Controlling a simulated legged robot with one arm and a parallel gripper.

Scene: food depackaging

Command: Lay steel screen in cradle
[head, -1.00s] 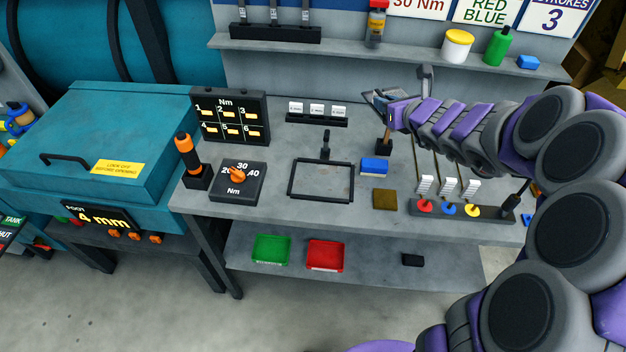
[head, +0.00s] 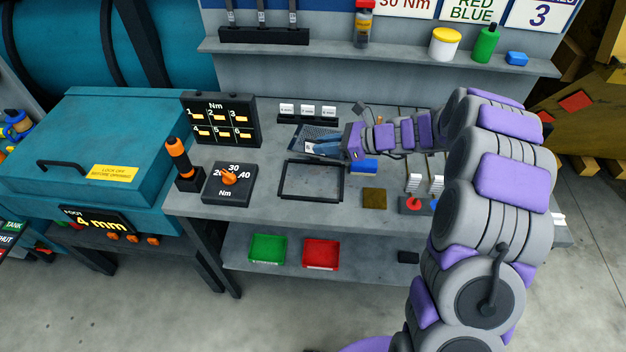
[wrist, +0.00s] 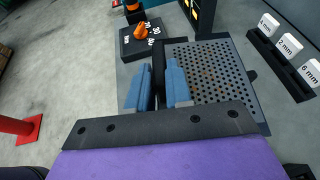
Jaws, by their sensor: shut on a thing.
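The steel screen, a grey perforated plate, is in my gripper in the wrist view (wrist: 215,75). It also shows in the head view (head: 308,136), above the back part of the bench. My gripper (head: 325,148) is shut on the screen's near edge; its blue fingers (wrist: 158,85) show in the wrist view. The cradle, a black rectangular frame (head: 283,181), lies on the bench, in front of and slightly left of the gripper. Part of the cradle's back side is hidden by the gripper and screen. The exact height of the screen is hard to tell.
A torque dial box (head: 228,185) and an orange-handled tool (head: 179,158) stand left of the cradle. A blue block (head: 364,166) and a brown pad (head: 374,198) lie to the right. The labelled blocks (head: 308,111) and Nm board (head: 220,121) stand behind.

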